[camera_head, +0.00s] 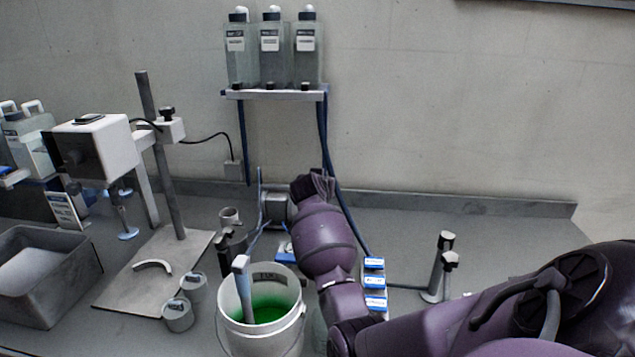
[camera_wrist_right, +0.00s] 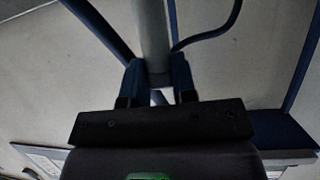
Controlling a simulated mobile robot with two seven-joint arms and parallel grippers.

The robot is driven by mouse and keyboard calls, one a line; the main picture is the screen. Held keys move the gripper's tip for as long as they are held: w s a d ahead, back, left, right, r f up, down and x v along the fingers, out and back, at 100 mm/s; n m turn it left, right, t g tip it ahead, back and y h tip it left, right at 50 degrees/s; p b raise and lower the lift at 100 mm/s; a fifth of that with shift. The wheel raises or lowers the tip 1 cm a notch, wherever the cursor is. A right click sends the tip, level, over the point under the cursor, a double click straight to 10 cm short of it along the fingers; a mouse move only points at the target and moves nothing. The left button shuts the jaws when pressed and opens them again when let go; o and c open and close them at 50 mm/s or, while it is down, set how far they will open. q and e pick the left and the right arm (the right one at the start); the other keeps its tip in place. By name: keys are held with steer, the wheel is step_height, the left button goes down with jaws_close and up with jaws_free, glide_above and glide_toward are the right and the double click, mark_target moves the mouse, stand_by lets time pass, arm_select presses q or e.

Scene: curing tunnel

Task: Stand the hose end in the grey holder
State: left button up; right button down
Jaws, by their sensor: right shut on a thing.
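My right arm reaches in from the right in the head view, and its gripper (camera_head: 264,208) is behind the white bucket, partly hidden by the wrist. In the right wrist view the blue fingertips (camera_wrist_right: 158,82) are shut on a grey round tube, seemingly the hose end (camera_wrist_right: 152,35). A thin blue hose (camera_wrist_right: 215,36) curves close beside it. I cannot tell for certain which thing is the grey holder; a small grey cup-like piece (camera_head: 231,217) stands just left of the gripper, apart from it. My left gripper is not in view.
A white bucket (camera_head: 232,335) of green liquid stands in front, with a grey-handled tool (camera_head: 243,285) in it. A stand (camera_head: 175,200) and grey tub (camera_head: 45,290) are left. Bottles (camera_head: 270,55) stand on a shelf (camera_head: 275,95). Grey posts (camera_head: 440,265) stand right; the bench behind is clear.

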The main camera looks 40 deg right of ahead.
steer(key=shift+f, duration=0.55)
stand_by(0.6)
steer(key=shift+a+f+b, duration=0.1)
steer(key=shift+f+b, duration=0.3)
steer(key=shift+f, duration=0.05)
stand_by(0.4)
steer(key=shift+s+f, duration=0.1)
steer(key=shift+f, duration=0.05)
stand_by(0.4)
steer(key=shift+c, duration=1.9)
jaws_free()
steer(key=shift+o, duration=0.9)
